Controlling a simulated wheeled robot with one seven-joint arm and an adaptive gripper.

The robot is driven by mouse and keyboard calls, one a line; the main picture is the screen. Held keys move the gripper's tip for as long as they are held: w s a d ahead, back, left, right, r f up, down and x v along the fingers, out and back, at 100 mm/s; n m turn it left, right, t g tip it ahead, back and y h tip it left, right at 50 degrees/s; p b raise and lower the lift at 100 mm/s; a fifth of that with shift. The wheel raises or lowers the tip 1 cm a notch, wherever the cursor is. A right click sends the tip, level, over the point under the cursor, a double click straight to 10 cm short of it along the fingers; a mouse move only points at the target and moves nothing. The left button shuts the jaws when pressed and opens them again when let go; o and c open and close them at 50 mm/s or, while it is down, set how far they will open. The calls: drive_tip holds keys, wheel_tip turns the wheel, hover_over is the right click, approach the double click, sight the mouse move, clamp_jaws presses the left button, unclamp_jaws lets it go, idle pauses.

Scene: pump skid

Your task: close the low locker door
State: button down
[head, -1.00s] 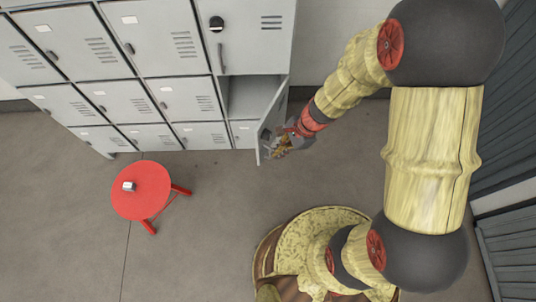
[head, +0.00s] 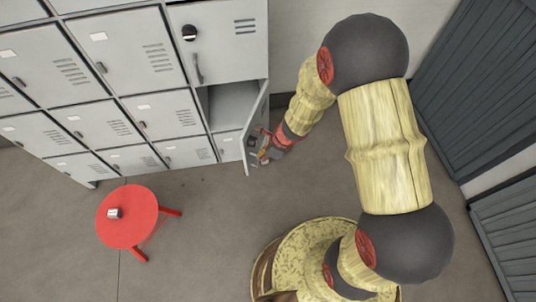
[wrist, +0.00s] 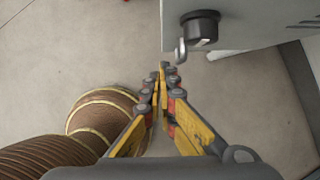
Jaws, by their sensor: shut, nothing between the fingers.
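The low locker door (head: 256,128) stands swung open on the right side of the locker bank, hinged at its right edge. My gripper's yellow fingers (wrist: 163,72) are shut and empty, with the tips close below the latch. I cannot tell if they touch the door.
A red round stool (head: 128,217) with a small metal item (head: 114,213) on it stands on the floor to the left. Other grey lockers (head: 120,70) are shut. Dark ribbed panels (head: 470,90) stand at the right. The floor between stool and door is clear.

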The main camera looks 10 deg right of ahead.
drive_tip(key=shift+w+a+f, duration=0.15)
drive_tip(key=shift+w+a, duration=0.25)
drive_tip(key=shift+a, duration=0.25)
drive_tip(key=shift+w+a+f, duration=0.15)
drive_tip(key=shift+w+a, duration=0.2)
drive_tip(key=shift+a, duration=0.25)
drive_tip(key=shift+w+a+f, duration=0.15)
drive_tip(key=shift+w+a, duration=0.25)
drive_tip(key=shift+a, duration=0.25)
drive_tip(key=shift+a, duration=0.15)
